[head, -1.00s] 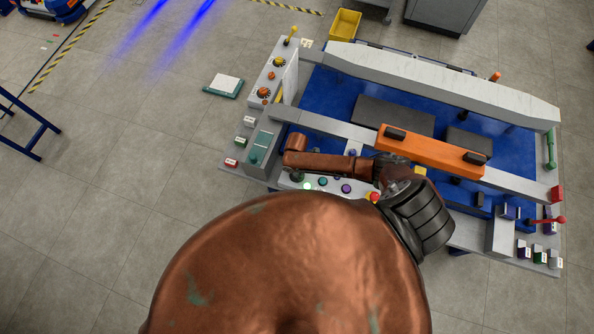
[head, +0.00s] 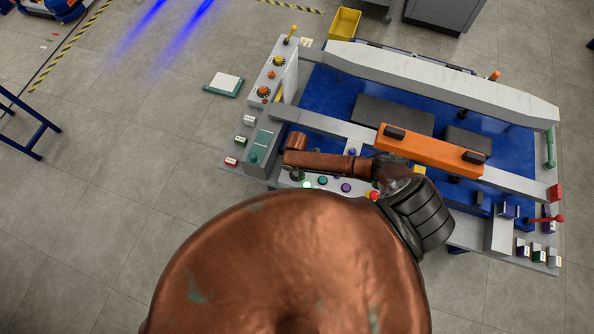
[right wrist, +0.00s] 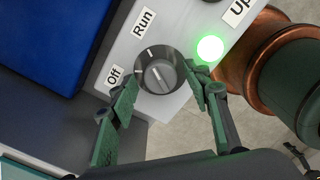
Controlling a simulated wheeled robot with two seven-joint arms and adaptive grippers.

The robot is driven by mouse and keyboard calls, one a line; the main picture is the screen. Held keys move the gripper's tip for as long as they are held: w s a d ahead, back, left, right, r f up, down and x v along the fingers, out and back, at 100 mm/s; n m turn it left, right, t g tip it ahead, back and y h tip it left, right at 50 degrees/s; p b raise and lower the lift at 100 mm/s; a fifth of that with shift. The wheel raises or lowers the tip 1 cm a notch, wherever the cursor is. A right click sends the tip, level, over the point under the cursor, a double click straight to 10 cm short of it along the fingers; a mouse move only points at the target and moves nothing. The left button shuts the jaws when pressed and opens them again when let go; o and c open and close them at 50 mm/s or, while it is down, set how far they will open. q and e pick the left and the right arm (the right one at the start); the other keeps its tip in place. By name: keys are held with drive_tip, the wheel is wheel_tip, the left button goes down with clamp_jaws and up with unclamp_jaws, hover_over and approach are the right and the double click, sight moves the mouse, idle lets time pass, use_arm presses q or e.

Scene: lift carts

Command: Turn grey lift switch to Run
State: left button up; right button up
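The grey lift switch (right wrist: 158,70) is a round dark-grey knob on a light-grey panel (right wrist: 185,20), between an "Off" label and a "Run" label. I cannot tell clearly which label its pointer faces. My right gripper (right wrist: 163,80) has its two green fingers spread, one tip on each side of the knob, close to its rim. I cannot see firm contact. In the head view my right arm covers part of the panel, and the knob (head: 296,177) shows small and dark beside it. My left gripper is not in view.
A lit green lamp (right wrist: 210,49) sits right of the knob, near an "Up" label. A red button (head: 374,196) and several coloured buttons line the same panel. The blue lift cart (head: 330,95) with an orange bar (head: 430,148) lies beyond. Open floor is at left.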

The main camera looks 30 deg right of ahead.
wheel_tip(320, 180, up, 12)
idle(0.7)
idle(0.4)
